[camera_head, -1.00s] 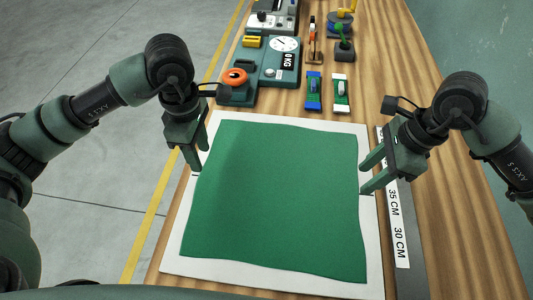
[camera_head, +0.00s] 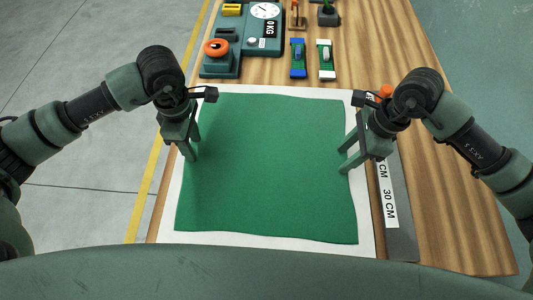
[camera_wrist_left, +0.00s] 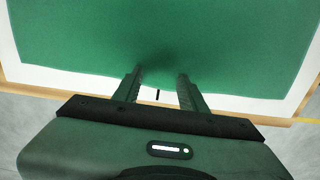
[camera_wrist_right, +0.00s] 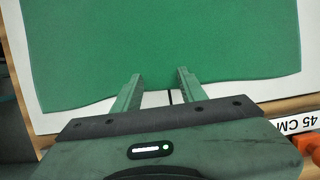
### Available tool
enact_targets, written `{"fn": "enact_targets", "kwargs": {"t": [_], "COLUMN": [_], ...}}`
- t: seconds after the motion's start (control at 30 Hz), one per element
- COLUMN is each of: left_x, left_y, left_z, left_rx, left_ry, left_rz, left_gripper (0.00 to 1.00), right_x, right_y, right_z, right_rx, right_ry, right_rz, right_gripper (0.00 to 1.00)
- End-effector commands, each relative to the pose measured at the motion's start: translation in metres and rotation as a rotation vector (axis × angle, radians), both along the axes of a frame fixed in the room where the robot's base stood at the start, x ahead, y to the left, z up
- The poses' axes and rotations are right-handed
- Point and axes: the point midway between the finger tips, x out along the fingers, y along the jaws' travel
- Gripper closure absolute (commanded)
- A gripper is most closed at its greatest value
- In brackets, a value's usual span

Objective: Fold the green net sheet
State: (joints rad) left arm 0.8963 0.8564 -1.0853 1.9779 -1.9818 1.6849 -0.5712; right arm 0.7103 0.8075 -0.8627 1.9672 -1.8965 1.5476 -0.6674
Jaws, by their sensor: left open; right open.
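The green net sheet (camera_head: 268,170) lies flat and spread out on a white mat (camera_head: 365,215) on the wooden table. Its edges are slightly wavy. My left gripper (camera_head: 192,150) is open at the sheet's left edge; in the left wrist view its fingertips (camera_wrist_left: 157,75) reach over the sheet's border. My right gripper (camera_head: 345,163) is open at the sheet's right edge; in the right wrist view its fingertips (camera_wrist_right: 160,76) straddle the border. Neither gripper holds the sheet. Whether the fingertips touch it cannot be told.
A grey ruler strip (camera_head: 398,215) lies right of the mat. Blue (camera_head: 298,58) and green-white (camera_head: 326,60) items lie behind the mat. The table's right side is clear.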

Motion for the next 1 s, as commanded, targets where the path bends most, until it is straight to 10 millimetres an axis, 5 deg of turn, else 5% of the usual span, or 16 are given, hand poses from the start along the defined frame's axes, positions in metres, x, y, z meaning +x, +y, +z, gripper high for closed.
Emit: {"fn": "enact_targets", "kwargs": {"t": [0.2,0.5,1.0], "left_x": [0.0001,-0.0001,-0.0001], "left_y": [-0.0001,-0.0001,0.0], "left_z": [-0.0021,-0.0019,0.002], "left_rx": [0.0,0.0,0.0], "left_ry": [0.0,0.001,0.001], "left_rz": [0.0,0.001,0.001], "left_gripper": [0.61,1.0,1.0], "right_x": [0.0002,0.0,-0.0001], "right_y": [0.0,-0.0002,-0.0003], "right_z": [-0.002,-0.0021,0.0017], "right_rx": [0.0,0.0,-0.001], "right_ry": [-0.001,0.0,0.001], "right_rz": [0.0,-0.001,-0.001], "right_gripper": [0.61,1.0,1.0]}}
